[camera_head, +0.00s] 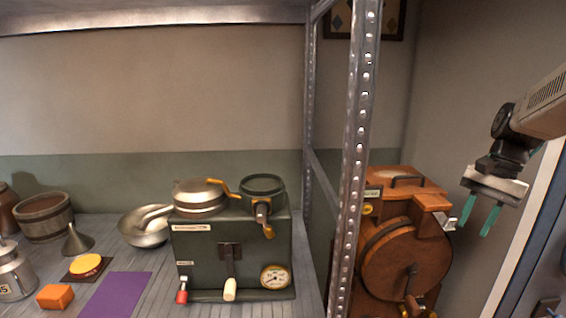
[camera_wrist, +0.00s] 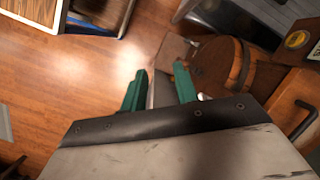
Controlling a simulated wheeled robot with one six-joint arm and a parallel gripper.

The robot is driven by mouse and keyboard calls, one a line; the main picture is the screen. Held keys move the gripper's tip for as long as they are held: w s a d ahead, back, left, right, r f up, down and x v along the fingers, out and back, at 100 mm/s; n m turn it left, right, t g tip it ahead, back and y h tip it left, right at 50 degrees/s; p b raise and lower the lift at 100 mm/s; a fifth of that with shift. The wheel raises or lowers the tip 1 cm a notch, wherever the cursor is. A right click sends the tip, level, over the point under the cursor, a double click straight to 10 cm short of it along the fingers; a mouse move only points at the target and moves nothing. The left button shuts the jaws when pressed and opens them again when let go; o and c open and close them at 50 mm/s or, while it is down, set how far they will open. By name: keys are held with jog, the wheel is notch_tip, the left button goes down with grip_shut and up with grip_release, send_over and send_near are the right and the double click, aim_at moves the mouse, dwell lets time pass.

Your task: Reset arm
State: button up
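My gripper (camera_head: 477,217) is in the air at the right of the head view, its two teal fingers pointing down. The fingers are apart with nothing between them. It appears to the right of the brown wooden machine (camera_head: 408,262), and I cannot tell the exact distance. In the wrist view, my gripper (camera_wrist: 160,82) shows both green fingers spread, with the wooden floor (camera_wrist: 80,100) beyond them. The brown machine also shows at the right of the wrist view (camera_wrist: 225,72).
A metal post (camera_head: 357,130) stands between the brown machine and the shelf. The shelf holds a dark green machine (camera_head: 205,258), a metal bowl (camera_head: 143,236), a wooden tub (camera_head: 45,217), a purple mat (camera_head: 117,296) and an orange block (camera_head: 55,297). A white-edged frame (camera_head: 533,220) is at the right.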

jog(key=s+a+n+t+h, duration=0.1)
jog(key=s+a+n, duration=0.4)
jog(key=s+a, duration=0.3)
jog(key=s+a+n+t+h, duration=0.1)
jog(key=s+a+n, duration=0.4)
jog(key=s, duration=1)
jog(key=a+h, duration=0.1)
jog(key=a, duration=0.1)
jog(key=shift+a, duration=0.35)
jog(key=shift+o, duration=0.2)
jog(key=shift+s+r, duration=0.1)
